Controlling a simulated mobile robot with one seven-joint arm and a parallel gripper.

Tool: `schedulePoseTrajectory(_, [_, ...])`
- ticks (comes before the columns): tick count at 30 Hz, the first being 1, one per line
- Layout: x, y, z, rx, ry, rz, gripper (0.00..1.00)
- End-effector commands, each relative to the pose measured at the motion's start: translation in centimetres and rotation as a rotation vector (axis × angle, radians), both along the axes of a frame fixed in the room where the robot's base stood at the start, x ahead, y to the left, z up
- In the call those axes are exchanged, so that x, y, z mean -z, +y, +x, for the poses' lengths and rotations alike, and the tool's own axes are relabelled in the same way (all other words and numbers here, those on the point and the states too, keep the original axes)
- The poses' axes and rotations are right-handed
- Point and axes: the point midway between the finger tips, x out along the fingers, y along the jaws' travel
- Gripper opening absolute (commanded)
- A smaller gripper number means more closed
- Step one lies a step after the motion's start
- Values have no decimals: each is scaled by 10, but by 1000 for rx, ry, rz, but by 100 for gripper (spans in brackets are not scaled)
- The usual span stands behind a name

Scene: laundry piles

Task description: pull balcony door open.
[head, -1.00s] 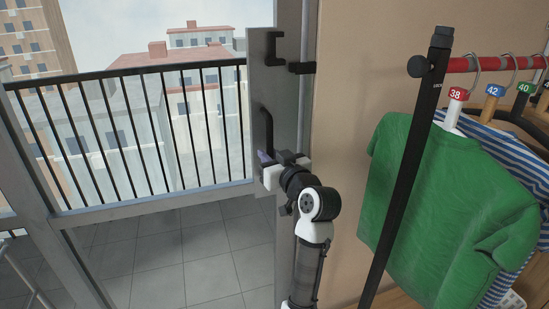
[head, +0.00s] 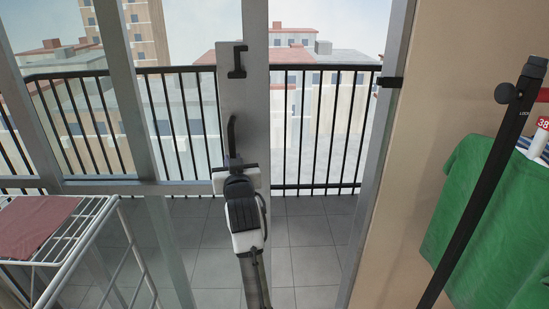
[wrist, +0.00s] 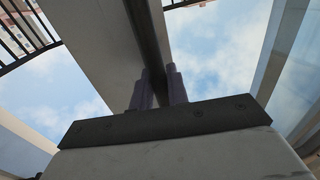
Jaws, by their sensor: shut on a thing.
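The balcony door (head: 243,90) is a grey-framed glazed panel; its upright stile stands left of the door jamb (head: 385,130), with a gap between them. A black handle (head: 231,130) runs vertically on the stile, below a black latch piece (head: 237,60). My gripper (head: 235,165) is at the handle's lower part. In the wrist view, the two fingers (wrist: 158,90) are on either side of the dark handle bar (wrist: 145,35), shut on it. The handle's lower end is hidden by my gripper.
A drying rack (head: 85,225) with a dark red cloth (head: 35,225) stands at the left. A clothes rail post (head: 485,180) with a green shirt (head: 480,210) is at the right. Beyond the gap are the tiled balcony floor (head: 310,240) and black railing (head: 330,130).

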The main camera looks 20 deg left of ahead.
Motion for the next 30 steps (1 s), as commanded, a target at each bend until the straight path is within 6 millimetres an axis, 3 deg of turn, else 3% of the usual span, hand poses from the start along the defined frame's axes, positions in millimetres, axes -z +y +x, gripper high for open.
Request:
schedulePoseTrajectory(1, [0,27,-11,-22,4,-3,0])
schedulePoseTrajectory(3, [1,50,-18,-20,4,-6,0])
schedulePoseTrajectory(12, [2,129,-43,-16,1,-4,0])
schedulePoseTrajectory(21, [1,165,-54,-9,0,-4,0])
schedulePoseTrajectory(30, [1,170,-55,-7,1,-2,0])
